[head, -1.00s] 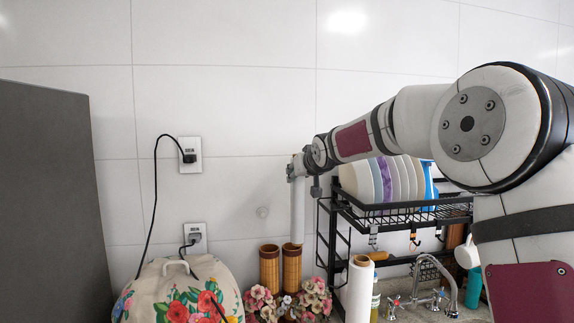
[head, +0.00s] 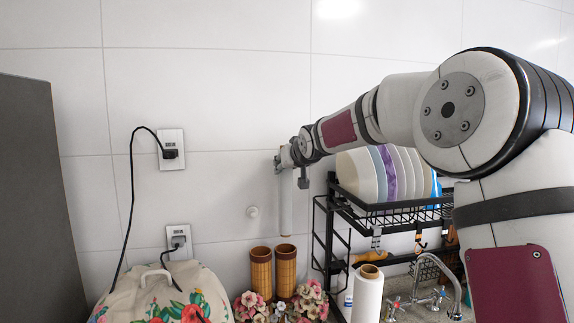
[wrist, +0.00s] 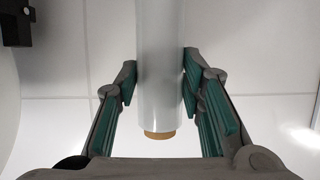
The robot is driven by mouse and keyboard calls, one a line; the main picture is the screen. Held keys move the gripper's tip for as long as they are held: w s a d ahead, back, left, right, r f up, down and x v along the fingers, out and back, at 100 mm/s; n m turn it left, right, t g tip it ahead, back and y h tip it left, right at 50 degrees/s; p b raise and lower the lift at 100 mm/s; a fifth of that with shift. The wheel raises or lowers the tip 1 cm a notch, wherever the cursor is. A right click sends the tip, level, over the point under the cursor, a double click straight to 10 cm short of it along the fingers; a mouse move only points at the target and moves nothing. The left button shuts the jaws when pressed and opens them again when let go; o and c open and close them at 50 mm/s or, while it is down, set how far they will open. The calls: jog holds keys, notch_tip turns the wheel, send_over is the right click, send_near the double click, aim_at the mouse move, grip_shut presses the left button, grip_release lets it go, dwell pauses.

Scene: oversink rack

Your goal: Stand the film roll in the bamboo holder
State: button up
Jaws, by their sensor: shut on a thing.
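The film roll (head: 286,208) is a slim white cylinder, hanging upright below my gripper (head: 287,163). In the wrist view my gripper (wrist: 158,82) has its green-padded fingers on both sides of the film roll (wrist: 160,60), shut on it; its brown core end shows. The bamboo holder (head: 286,272) is two brown upright tubes side by side, with a second tube (head: 260,272) at the left. The roll's lower end is above the right tube, with a small gap in the picture; its depth relative to the tube is hard to tell. The tubes' lower parts are behind flowers.
Pink and white flowers (head: 306,298) stand before the holder. A black dish rack (head: 325,240) with plates (head: 365,175) is close on the right. Another white roll (head: 367,297) stands before it. A floral-patterned cover (head: 150,298) is at the left.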

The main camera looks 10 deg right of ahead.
jog(key=shift+f+b, duration=3)
jog(key=shift+f, duration=8.65)
